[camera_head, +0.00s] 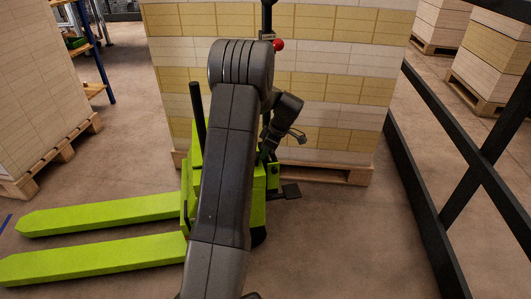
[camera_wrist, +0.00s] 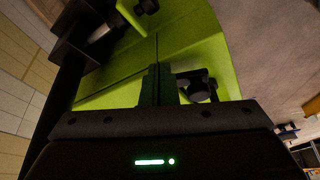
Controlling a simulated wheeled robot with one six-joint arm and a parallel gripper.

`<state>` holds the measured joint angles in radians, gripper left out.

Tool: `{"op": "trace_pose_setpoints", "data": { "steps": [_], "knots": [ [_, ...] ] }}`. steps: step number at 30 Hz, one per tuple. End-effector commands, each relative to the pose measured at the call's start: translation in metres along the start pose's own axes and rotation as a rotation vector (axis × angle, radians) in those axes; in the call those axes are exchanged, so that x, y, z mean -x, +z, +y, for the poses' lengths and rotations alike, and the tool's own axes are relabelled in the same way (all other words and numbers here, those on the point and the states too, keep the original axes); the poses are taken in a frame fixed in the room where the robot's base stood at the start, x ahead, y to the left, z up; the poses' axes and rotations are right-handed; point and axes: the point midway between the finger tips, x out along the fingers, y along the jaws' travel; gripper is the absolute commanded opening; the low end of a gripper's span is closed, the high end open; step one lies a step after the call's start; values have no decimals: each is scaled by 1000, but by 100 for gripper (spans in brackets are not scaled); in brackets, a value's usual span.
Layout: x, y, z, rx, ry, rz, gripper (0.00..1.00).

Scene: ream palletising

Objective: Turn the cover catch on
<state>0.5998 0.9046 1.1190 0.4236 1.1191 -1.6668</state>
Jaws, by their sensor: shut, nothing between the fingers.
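The lime-green pallet truck (camera_head: 258,200) stands ahead of me, partly hidden behind my arm. Its green cover (camera_wrist: 115,80) fills the upper middle of the wrist view, with a seam running across it. A black catch with a round knob (camera_wrist: 198,88) sits on the green surface, just right of my fingers. My gripper (camera_wrist: 159,84) is shut and empty, its fingertips at the green surface beside the catch. I cannot tell whether they touch it. In the head view my gripper (camera_head: 267,153) points down at the truck, and the catch cannot be made out.
A second black knob (camera_wrist: 147,6) shows at the top of the wrist view. A tall stack of reams (camera_head: 335,85) on a pallet stands close behind the truck. A dark rail (camera_head: 425,190) runs along the right. The truck's forks (camera_head: 95,213) reach left over open floor.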

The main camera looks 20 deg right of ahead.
Motion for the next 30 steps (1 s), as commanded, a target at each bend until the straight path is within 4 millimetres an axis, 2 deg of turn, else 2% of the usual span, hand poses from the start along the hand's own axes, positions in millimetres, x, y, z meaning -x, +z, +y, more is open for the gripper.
{"op": "trace_pose_setpoints", "data": {
  "steps": [15, 30],
  "knots": [
    [-2, -5, -15, 1, -2, 1, 0],
    [-5, -8, -18, 0, -9, 1, 0]
  ]
}}
